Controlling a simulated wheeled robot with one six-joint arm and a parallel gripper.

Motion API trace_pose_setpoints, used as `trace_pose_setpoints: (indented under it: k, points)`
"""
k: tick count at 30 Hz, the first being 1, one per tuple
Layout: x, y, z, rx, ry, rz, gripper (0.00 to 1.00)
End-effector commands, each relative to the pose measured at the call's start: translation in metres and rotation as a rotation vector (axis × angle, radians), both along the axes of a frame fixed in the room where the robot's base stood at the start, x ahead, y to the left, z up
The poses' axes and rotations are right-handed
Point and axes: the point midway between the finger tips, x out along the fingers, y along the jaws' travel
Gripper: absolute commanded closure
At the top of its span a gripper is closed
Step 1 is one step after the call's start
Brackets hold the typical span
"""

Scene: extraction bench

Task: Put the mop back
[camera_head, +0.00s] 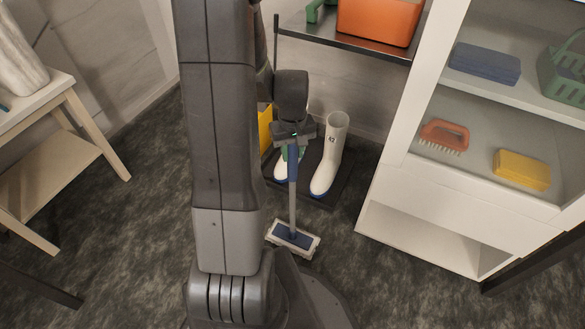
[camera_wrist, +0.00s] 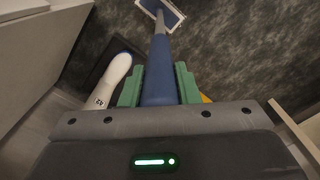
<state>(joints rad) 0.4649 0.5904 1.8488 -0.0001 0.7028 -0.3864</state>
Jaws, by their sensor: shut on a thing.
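The mop has a blue grip, a grey pole and a flat blue-and-white head (camera_head: 292,237). My gripper (camera_head: 292,150) is shut on the blue grip, and the pole runs down from it toward the floor. In the wrist view the blue grip (camera_wrist: 158,75) lies between the green fingers of my gripper (camera_wrist: 158,88), with the mop head (camera_wrist: 163,14) at the far end. I cannot tell whether the head touches the floor. My arm hides part of the area to the left of the mop.
White boots (camera_head: 329,155) stand on a dark tray (camera_head: 338,190) behind the mop. A yellow object (camera_head: 265,130) is partly hidden beside them. A dark shelf (camera_head: 340,43) with an orange bin (camera_head: 379,20) is above. A white cabinet (camera_head: 400,150) stands right, a wooden table (camera_head: 85,100) left. Front floor is clear.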

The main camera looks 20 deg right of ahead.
Motion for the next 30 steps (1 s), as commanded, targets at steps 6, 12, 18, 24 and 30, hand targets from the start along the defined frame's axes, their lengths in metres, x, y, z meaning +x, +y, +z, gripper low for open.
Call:
trace_pose_setpoints:
  k: [6, 12, 18, 24, 30]
  points:
    - [0.000, 0.000, -0.022, 0.000, 0.001, 0.000, 1.00]
    - [0.000, 0.000, -0.039, -0.001, -0.001, 0.000, 1.00]
    - [0.001, 0.000, -0.037, -0.001, -0.002, 0.000, 1.00]
    - [0.000, 0.000, -0.041, 0.000, 0.000, 0.000, 0.62]
    - [0.000, 0.000, -0.041, 0.000, 0.000, 0.000, 0.50]
